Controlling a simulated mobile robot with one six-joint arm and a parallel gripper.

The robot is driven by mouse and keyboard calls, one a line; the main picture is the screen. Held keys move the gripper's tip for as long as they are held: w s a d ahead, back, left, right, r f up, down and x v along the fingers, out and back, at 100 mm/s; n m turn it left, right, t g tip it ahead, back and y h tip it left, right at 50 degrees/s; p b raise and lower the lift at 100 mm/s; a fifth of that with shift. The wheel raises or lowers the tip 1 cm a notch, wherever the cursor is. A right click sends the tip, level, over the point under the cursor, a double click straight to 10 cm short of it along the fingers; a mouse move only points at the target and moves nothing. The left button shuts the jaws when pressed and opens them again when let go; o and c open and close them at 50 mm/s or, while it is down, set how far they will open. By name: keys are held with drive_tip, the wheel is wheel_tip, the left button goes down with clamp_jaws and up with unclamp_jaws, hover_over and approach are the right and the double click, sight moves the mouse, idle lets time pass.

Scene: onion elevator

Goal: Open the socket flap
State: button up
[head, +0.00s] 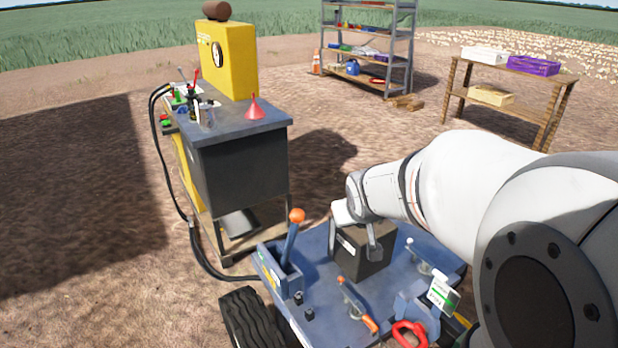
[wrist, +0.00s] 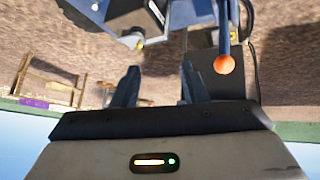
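My gripper (wrist: 158,72) is open and empty in the wrist view, its two dark fingers well apart with ground between them. In the head view my gripper is over the blue machine (head: 318,262), by the black box (head: 362,262). I cannot make out a socket flap for certain in either view. A small round fitting with a yellowish part (wrist: 135,40) shows at the machine's edge in the wrist view, apart from my fingers. I cannot tell whether it is the socket.
A lever with an orange knob (head: 297,216) stands on the machine's left; the knob (wrist: 224,64) is right of my fingers in the wrist view. An orange-handled lever (head: 358,306) and red ring (head: 410,334) are in front. A workbench (head: 240,122) stands behind left.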

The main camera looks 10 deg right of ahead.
drive_tip(key=w+d+f+n+t+y+b, duration=0.1)
drive_tip(key=w+d+f+t+b, duration=0.2)
drive_tip(key=w+f, duration=0.4)
drive_tip(key=w+d+f+n+t+y+b, duration=0.1)
drive_tip(key=w+d+f+t+y+b, duration=0.1)
drive_tip(key=w+d+f+b, duration=0.4)
drive_tip(key=w+d+f+n+t+y+b, duration=0.1)
drive_tip(key=w+d+f+n+t+b, duration=0.1)
drive_tip(key=w+d+f+t+b, duration=0.3)
drive_tip(key=shift+w+d+f+y, duration=0.1)
drive_tip(key=shift+w+d+f, duration=0.05)
drive_tip(key=shift+w+f, duration=0.55)
drive_tip(key=shift+w+d+f+y, duration=0.15)
drive_tip(key=shift+w+f, duration=0.25)
drive_tip(key=shift+f, duration=0.45)
drive_tip(key=shift+w+d+f+y, duration=0.1)
drive_tip(key=shift+w+d+f, duration=0.1)
drive_tip(key=shift+w+f, duration=0.5)
drive_tip(key=w, duration=0.5)
drive_tip(key=w+a, duration=0.1)
drive_tip(key=w, duration=0.1)
drive_tip(key=shift+w+a+b, duration=0.1)
drive_tip(key=shift+w+b, duration=0.05)
drive_tip(key=shift+b, duration=0.25)
clamp_jaws()
